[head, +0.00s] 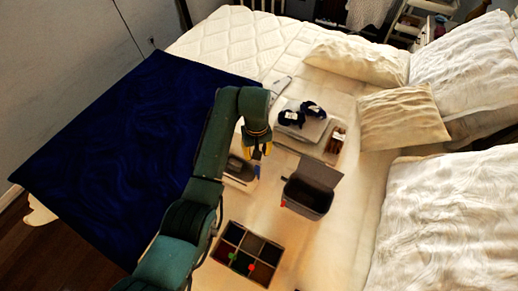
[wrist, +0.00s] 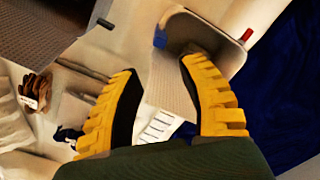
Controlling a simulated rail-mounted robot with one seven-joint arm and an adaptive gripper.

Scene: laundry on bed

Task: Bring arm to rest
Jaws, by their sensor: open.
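My arm is bent, rising from the bottom of the head view and folding down at the wrist.
The open grey box (head: 308,198) stands right of my gripper. A divided tray (head: 218,251) lies in front. Dark blue items (head: 302,113) rest on a pale stack behind. A navy blanket (head: 120,150) covers the left side; pillows (head: 405,118) fill the right.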

